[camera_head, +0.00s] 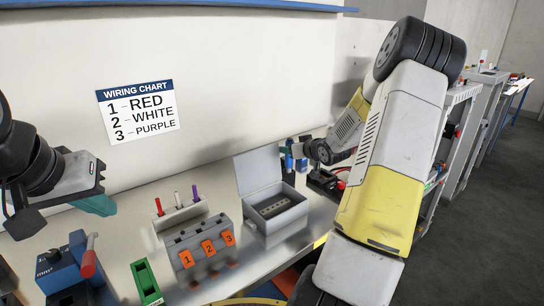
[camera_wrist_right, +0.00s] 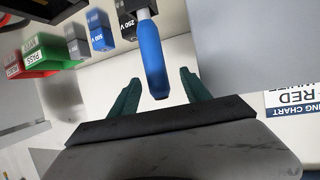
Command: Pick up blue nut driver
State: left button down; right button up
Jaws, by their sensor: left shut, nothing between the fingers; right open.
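The blue nut driver (camera_wrist_right: 152,55) shows in the right wrist view as a long blue handle below a grey and dark part. My right gripper (camera_wrist_right: 155,95) is open, with one green finger on each side of the handle's end. I see gaps between the handle and both fingers. In the head view, the right arm reaches past the grey open box, and small blue shapes beside its hand are too small to tell apart. My left gripper (camera_head: 102,204) is shut and empty at the left, above the bench.
The open grey box (camera_head: 278,222), a block with orange numbered tags (camera_head: 208,248) and a holder with red, white and purple pieces (camera_head: 180,214) stand on the bench. A blue device with a red lever (camera_head: 65,268) and a green bin (camera_head: 146,283) are at front left.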

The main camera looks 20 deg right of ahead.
jog(key=x, duration=0.6)
jog(key=shift+d+f, duration=0.2)
grip_shut()
dwell(1.1)
